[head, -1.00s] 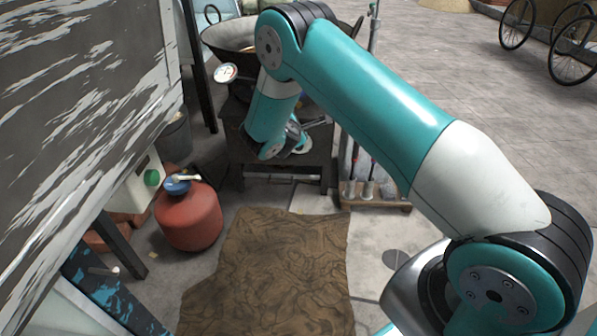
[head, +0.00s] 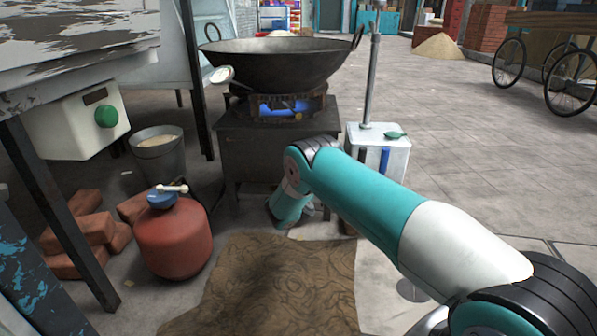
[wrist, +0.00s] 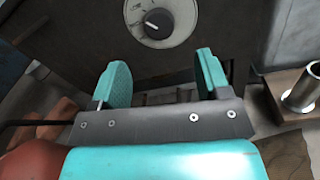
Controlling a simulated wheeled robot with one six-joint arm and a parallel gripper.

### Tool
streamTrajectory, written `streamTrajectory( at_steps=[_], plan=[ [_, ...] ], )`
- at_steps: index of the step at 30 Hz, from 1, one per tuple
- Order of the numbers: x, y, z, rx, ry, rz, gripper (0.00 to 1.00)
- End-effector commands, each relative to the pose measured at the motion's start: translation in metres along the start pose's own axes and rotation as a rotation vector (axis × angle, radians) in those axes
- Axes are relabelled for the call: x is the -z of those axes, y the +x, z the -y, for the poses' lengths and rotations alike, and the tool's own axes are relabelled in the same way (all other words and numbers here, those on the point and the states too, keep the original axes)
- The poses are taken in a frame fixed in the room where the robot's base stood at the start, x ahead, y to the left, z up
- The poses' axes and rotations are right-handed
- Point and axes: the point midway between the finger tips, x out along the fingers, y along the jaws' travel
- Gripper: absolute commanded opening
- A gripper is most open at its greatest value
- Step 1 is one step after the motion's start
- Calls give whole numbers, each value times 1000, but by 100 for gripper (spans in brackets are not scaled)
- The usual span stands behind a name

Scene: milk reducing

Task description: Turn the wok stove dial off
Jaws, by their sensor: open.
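The wok stove dial (wrist: 152,22) is a round dark knob with a light pointer on a white plate, at the top of the wrist view. It sits on the dark front of the stove (head: 232,160). The pointer lies at a slant. In the head view I cannot make out the dial. My gripper (wrist: 160,72) is open and empty in the wrist view, its two teal fingers apart below the dial and not touching it. In the head view my gripper is mostly hidden behind my arm. The wok (head: 280,65) stands on the stove over a blue flame (head: 285,107).
A red gas cylinder (head: 175,240) with a blue valve stands left of the stove, beside a bucket (head: 158,160) and bricks (head: 90,230). A metal box (head: 385,145) stands to the right. A brown mat (head: 270,285) lies in front.

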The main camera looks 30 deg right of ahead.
Motion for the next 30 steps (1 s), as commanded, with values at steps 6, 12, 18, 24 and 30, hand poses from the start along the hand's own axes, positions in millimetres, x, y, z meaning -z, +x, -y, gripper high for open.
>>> streamTrajectory(
  at_steps=[6,12,18,24,30],
  plan=[
    [5,50,3,4,5,6,70],
    [4,78,2,4,2,3,70],
    [1,88,0,1,0,-1,70],
    [0,89,0,1,-1,-2,70],
    [0,89,0,1,-1,-2,33]
  ],
)
